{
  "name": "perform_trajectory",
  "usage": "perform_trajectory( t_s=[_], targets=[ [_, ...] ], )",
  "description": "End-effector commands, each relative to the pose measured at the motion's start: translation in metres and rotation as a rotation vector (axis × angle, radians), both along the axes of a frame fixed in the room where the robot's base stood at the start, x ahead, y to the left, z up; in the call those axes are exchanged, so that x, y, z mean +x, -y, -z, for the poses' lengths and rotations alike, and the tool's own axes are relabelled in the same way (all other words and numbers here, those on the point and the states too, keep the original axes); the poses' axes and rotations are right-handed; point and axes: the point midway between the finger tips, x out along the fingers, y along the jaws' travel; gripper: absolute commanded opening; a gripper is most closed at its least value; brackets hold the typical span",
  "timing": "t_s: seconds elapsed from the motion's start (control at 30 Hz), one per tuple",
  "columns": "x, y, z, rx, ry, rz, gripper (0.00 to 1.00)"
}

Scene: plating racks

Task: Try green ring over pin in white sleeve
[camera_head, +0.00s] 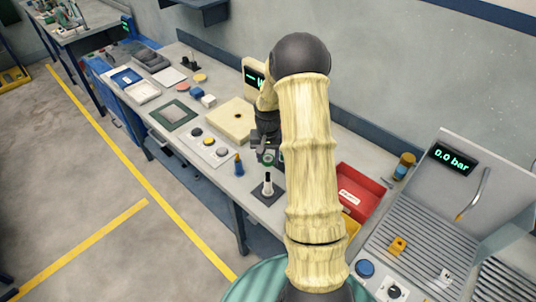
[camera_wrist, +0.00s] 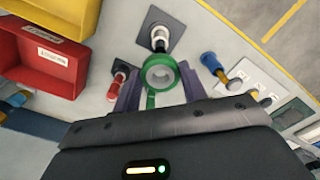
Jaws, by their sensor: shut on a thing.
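The green ring (camera_wrist: 147,84) is held between the two fingers of my gripper (camera_wrist: 160,88) in the wrist view. In the head view my gripper (camera_head: 266,148) hangs over the bench with the green ring (camera_head: 268,161) at its tip. The pin in the white sleeve (camera_head: 268,184) stands upright on a dark square base, just below the ring in the head view. In the wrist view the white sleeve (camera_wrist: 159,40) shows beyond the ring. The ring appears apart from the sleeve; their exact height gap cannot be told.
A blue pin (camera_head: 239,165) stands left of the sleeve. A red pin (camera_wrist: 119,81) is beside one finger in the wrist view. A red bin (camera_head: 357,190) stands to the right. A plate with several round buttons (camera_head: 207,142) and a beige block (camera_head: 231,119) lie left.

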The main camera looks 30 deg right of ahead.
Motion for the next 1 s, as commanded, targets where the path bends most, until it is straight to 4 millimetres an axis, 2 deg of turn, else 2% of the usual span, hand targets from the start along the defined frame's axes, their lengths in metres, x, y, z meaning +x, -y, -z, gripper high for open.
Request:
perform_trajectory(
  t_s=[0.03, 0.6, 1.0],
  targets=[
    [0.000, 0.000, 0.007, 0.000, 0.000, 0.000, 0.24],
    [0.000, 0.000, 0.052, 0.000, 0.000, 0.000, 0.24],
    [0.000, 0.000, 0.058, 0.000, 0.001, 0.000, 0.24]
  ],
)
